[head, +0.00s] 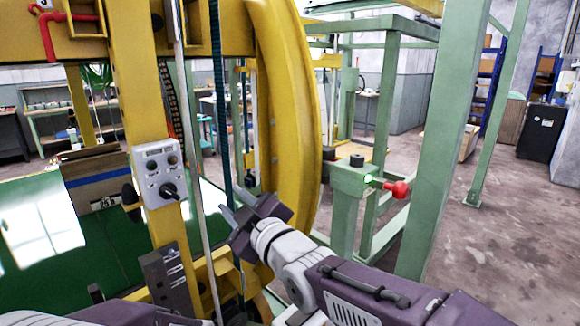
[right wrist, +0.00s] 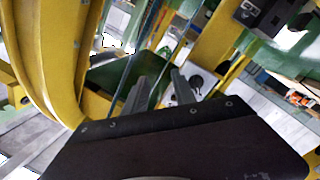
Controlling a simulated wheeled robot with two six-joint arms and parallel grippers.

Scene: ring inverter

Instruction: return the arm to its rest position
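My right arm comes in from the lower right of the head view. Its gripper (head: 232,208) is in front of the big yellow ring (head: 290,110), left of the ring's lower part in the picture. I cannot tell whether it touches anything. In the right wrist view the two grey fingers of this gripper (right wrist: 158,88) stand apart with nothing between them. The yellow ring (right wrist: 55,60) curves along the left of that view. My left gripper is not in view.
A grey control box (head: 160,172) with knobs is on a yellow post. Right of the ring stands a green post (head: 350,195) with a green light and a red knob (head: 399,190). A green frame leg (head: 440,150) is behind my arm. Open floor lies at the right.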

